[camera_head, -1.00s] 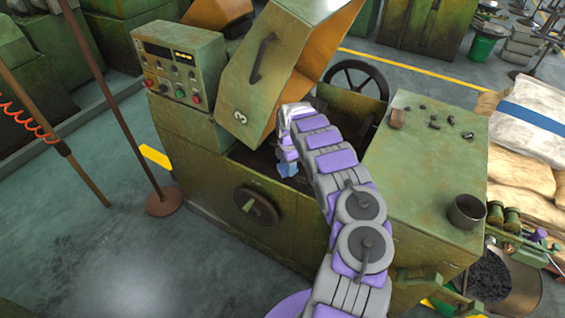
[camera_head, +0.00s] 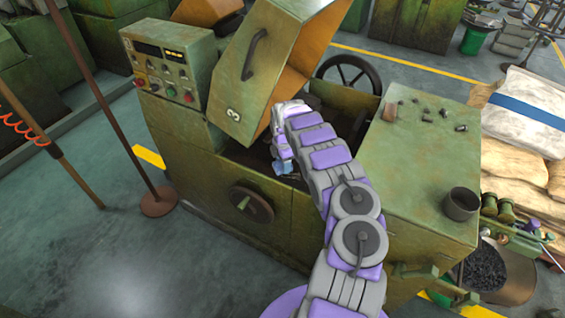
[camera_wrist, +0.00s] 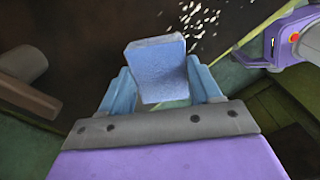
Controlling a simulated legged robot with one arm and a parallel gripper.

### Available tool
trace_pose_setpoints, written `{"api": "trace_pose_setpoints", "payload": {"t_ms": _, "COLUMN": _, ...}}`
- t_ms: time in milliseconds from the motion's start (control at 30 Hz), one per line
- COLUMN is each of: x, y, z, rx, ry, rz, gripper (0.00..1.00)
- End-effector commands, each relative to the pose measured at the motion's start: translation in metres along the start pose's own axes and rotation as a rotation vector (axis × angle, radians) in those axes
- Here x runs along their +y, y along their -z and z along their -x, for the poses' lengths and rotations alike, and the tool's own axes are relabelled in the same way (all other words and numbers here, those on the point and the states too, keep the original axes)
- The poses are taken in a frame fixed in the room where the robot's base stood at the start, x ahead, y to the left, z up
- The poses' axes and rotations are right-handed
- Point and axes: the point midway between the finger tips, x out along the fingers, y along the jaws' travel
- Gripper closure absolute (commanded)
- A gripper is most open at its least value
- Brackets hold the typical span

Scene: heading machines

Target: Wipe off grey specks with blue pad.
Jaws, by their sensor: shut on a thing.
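My gripper (camera_wrist: 160,92) is shut on the blue pad (camera_wrist: 158,65), which sits between its two light-blue fingers in the wrist view. Grey-white specks (camera_wrist: 208,16) lie scattered on a dark surface just beyond the pad, near its upper right corner. I cannot tell whether the pad touches that surface. In the head view my gripper (camera_head: 284,168) reaches into the opening of the green machine (camera_head: 225,180), below its raised hood (camera_head: 262,75). The specks are not made out in the head view.
The hood with the number 3 stands open above my arm. A control box (camera_head: 165,65) is at its left. A green bench top (camera_head: 410,155) with small metal parts and a dark cup (camera_head: 461,204) lies to the right. A handwheel (camera_head: 251,204) juts from the machine's front.

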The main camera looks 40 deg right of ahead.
Motion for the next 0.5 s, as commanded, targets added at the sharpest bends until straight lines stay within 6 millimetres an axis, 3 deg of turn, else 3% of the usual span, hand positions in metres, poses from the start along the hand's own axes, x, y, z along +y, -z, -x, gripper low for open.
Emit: {"api": "trace_pose_setpoints", "payload": {"t_ms": 500, "x": -0.0008, "y": 0.0019, "z": -0.009, "rx": -0.003, "ry": 0.0, "rz": -0.001, "gripper": 0.61}}
